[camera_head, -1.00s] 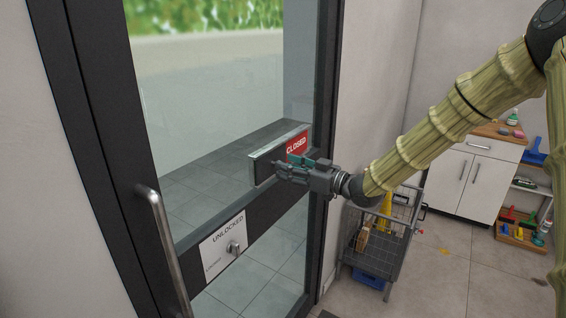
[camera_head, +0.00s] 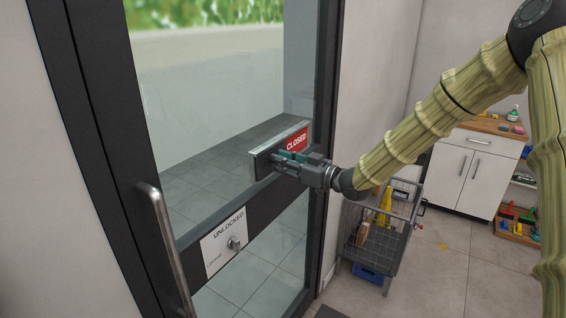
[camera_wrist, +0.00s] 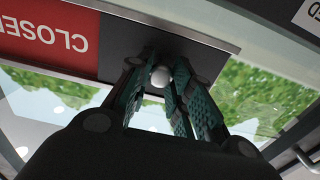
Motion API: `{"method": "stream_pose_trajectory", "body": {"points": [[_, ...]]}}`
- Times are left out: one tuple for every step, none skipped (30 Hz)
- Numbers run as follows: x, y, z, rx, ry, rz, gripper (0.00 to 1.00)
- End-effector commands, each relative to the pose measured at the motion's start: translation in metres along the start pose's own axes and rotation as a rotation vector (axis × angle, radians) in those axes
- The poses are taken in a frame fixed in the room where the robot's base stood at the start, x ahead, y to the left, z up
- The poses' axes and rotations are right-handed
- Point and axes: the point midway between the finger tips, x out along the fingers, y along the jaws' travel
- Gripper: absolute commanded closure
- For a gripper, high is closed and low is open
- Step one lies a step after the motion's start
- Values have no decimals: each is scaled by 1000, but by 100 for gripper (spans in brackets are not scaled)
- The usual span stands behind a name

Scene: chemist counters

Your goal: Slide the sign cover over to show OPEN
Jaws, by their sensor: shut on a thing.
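The sign (camera_head: 252,166) is a long metal-edged frame on the glass door. Its red CLOSED panel (camera_head: 297,141) shows at the right end in the head view. The dark sliding cover (camera_head: 262,160) lies over the left end. In the wrist view, the CLOSED panel (camera_wrist: 45,40) appears upside down beside the dark cover (camera_wrist: 175,38). A round pale knob (camera_wrist: 160,76) sits on the cover between my fingers. My gripper (camera_head: 279,157) is at the cover, shut on this knob; it also shows in the wrist view (camera_wrist: 158,75). My fingers hide the knob in the head view.
A vertical door handle (camera_head: 163,240) is at the left. A wire cart (camera_head: 378,240) stands right of the door, with white cabinets (camera_head: 470,175) behind it.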

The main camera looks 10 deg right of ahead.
Motion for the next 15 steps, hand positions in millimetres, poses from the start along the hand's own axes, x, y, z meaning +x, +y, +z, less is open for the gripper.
{"method": "stream_pose_trajectory", "body": {"points": [[0, 1, 0, 0, 0, 0, 100], [0, 2, 0, 0, 0, 1, 100], [0, 4, 0, 0, 1, 1, 100], [0, 6, 0, -1, 1, 2, 100], [0, 10, 0, -1, 1, 2, 100], [0, 15, 0, -1, 1, 2, 100], [0, 20, 0, -1, 1, 2, 100], [0, 25, 0, -2, 1, 2, 100], [0, 34, 1, -2, 1, 3, 100], [0, 41, 1, -3, 0, 3, 100], [0, 48, 1, -3, 0, 3, 100], [0, 58, 0, -4, 1, 3, 100], [0, 65, 0, -4, 1, 3, 100], [0, 73, 0, -4, 1, 3, 100], [0, 83, 0, -3, 0, 2, 100]]}}
